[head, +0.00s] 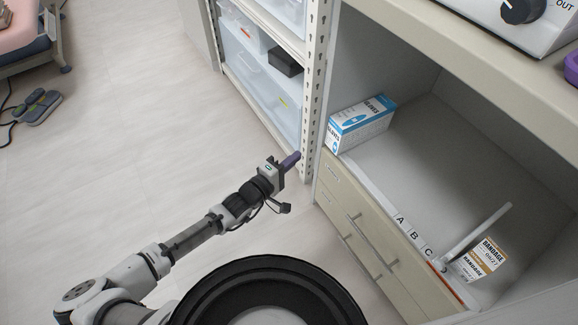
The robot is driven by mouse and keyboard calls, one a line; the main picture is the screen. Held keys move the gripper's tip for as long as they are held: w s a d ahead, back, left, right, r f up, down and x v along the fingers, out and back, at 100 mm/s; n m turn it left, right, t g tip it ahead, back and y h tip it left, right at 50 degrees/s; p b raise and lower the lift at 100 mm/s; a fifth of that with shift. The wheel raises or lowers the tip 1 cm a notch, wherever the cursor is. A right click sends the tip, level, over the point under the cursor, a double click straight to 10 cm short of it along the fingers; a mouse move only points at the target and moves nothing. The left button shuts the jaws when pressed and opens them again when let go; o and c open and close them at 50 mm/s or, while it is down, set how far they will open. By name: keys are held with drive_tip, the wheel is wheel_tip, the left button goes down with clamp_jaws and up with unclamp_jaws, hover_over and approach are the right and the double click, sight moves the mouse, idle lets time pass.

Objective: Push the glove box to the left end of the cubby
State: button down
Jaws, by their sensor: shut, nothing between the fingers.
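The glove box (361,124), white and blue, sits in the cubby (432,160) at its left end, close to the left side wall. Its front corner is near the cubby's front edge. My gripper (292,160) is outside the cubby, to the left of and a little below the box, in front of the shelf post.
A white divider (476,235) and bandage boxes (481,258) stand at the cubby's right end. The front lip bears labels A, B and C. A perforated shelf post (313,95) rises beside the cubby. The cubby's middle floor is clear.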

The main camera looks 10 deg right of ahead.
sight(344, 149)
drive_tip(key=x, duration=0.5)
drive_tip(key=shift+w+d+f+b, duration=0.1)
drive_tip(key=shift+w+d+b, duration=0.05)
drive_tip(key=shift+d+b, duration=0.3)
drive_tip(key=shift+s+d, duration=0.25)
drive_tip(key=shift+d, duration=0.8)
drive_tip(key=shift+s+d, duration=0.15)
drive_tip(key=shift+d, duration=0.5)
drive_tip(key=shift+d, duration=0.3)
drive_tip(key=d, duration=0.2)
drive_tip(key=d+p, duration=0.1)
drive_tip(key=d, duration=0.1)
drive_tip(key=s+d, duration=0.1)
drive_tip(key=d, duration=0.1)
drive_tip(key=shift+s+d+p, duration=0.1)
drive_tip(key=shift+d+p, duration=0.3)
drive_tip(key=shift+a, duration=0.15)
